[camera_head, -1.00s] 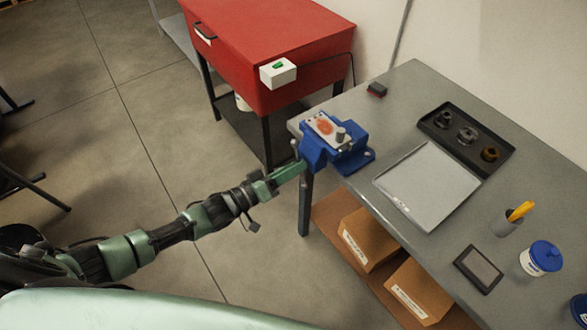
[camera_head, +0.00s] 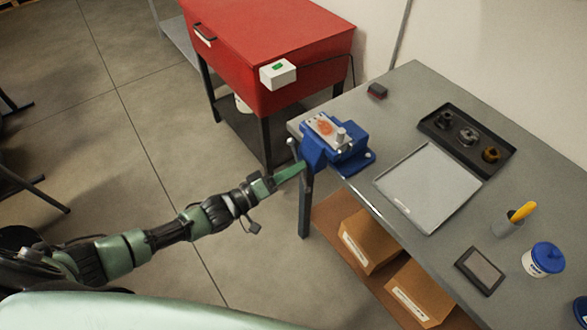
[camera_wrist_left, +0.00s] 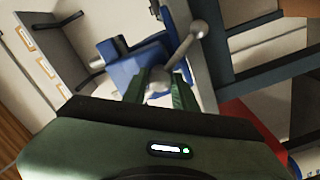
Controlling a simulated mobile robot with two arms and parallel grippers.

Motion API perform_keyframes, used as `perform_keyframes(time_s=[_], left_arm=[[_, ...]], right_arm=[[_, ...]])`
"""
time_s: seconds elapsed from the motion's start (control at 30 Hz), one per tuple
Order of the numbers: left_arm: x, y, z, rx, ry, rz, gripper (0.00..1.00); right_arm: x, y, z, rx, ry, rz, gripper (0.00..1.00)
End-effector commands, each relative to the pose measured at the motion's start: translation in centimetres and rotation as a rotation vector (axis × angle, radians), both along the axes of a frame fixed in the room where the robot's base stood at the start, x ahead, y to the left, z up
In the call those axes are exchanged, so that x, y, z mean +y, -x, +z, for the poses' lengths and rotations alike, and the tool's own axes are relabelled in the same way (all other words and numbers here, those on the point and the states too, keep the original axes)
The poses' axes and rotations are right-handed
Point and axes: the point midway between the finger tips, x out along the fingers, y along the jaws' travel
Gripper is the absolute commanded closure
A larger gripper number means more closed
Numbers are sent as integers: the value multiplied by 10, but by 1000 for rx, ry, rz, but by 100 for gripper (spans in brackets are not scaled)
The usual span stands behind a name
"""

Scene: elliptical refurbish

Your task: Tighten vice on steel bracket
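The blue vice (camera_head: 318,150) is mounted at the near-left corner of the grey workbench. The steel bracket (camera_head: 312,122), a pale plate with an orange-red patch, lies at the top of its jaws; a gap at the jaws cannot be made out. My left gripper (camera_head: 301,168) is at the front of the vice, on its metal handle (camera_head: 291,145). In the left wrist view, the green fingers (camera_wrist_left: 162,88) stand on both sides of the handle's middle, and the ball-ended bar (camera_wrist_left: 186,47) slants up right. My right gripper is out of view.
A red cabinet (camera_head: 262,50) stands behind. Cardboard boxes (camera_head: 368,240) sit on the lower shelf.

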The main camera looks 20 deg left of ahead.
Motion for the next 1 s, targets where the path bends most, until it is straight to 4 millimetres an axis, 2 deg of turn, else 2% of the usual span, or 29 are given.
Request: perform_keyframes(time_s=[0.03,0.07,0.43,0.8,1.0], left_arm=[[1,3,-5,9,-7,0,60],[1,2,-5,9,-7,0,52],[3,4,-3,3,-2,0,52],[38,50,-5,6,-6,0,52],[49,63,-3,4,-3,1,52]], right_arm=[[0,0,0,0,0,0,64],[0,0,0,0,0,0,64],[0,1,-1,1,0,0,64],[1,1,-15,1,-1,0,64],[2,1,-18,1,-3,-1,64]])
